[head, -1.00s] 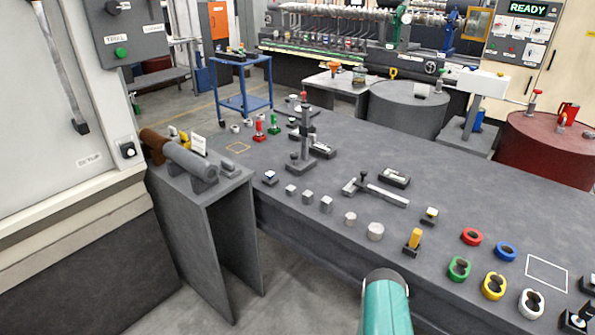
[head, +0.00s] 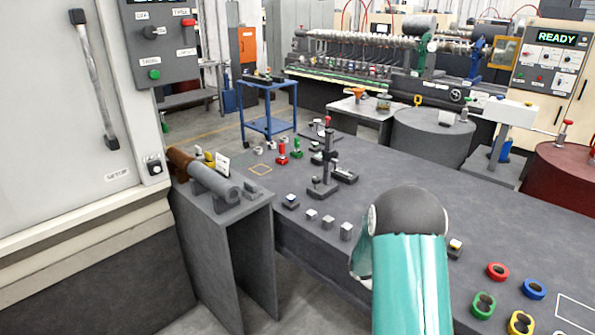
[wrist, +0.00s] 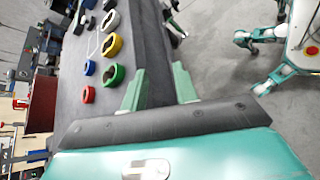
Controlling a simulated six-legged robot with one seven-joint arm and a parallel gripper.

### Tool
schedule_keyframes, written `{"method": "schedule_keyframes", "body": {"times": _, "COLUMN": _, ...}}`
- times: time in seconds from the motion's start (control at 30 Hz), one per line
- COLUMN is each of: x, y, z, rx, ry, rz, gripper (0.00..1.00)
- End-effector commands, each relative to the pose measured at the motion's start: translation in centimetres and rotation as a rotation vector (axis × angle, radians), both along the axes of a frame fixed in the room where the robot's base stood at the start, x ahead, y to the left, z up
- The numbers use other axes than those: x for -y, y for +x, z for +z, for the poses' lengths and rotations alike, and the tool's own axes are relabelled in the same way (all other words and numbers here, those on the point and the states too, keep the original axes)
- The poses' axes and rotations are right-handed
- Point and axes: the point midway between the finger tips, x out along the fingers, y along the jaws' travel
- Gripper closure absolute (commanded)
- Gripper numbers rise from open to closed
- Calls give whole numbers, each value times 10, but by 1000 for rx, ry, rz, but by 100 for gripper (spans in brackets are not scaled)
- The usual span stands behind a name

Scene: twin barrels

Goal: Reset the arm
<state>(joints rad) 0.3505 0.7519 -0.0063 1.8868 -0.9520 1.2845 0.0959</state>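My arm's teal link with a dark rounded joint (head: 410,235) rises from the bottom of the head view, in front of the long grey table (head: 390,165). It hides part of the table's near edge and some small parts there. My gripper (wrist: 158,76) is outside the head view. In the wrist view its two pale green fingers stand apart with nothing between them, so it is open and empty. The fingers reach over the table's edge, beside the red ring (wrist: 88,94) and green ring (wrist: 113,75), apart from both.
A blue ring (wrist: 89,68) and yellow ring (wrist: 111,45) lie farther along the table. Metal blocks (head: 328,222) and a dark stand (head: 324,175) line its left part. A grey bench (head: 225,225) bears a cylinder. Grey floor (wrist: 225,60) is open beyond the edge.

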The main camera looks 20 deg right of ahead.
Motion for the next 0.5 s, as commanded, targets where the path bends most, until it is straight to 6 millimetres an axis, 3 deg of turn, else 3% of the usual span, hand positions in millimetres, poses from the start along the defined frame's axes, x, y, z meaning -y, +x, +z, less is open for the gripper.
{"method": "schedule_keyframes", "body": {"times": 0.1, "x": -25, "y": 6, "z": 41, "rx": 115, "ry": 31, "rz": -18, "gripper": 71}}
{"method": "schedule_keyframes", "body": {"times": 0.5, "x": -118, "y": 0, "z": 146, "rx": 493, "ry": 187, "rz": -59, "gripper": 71}}
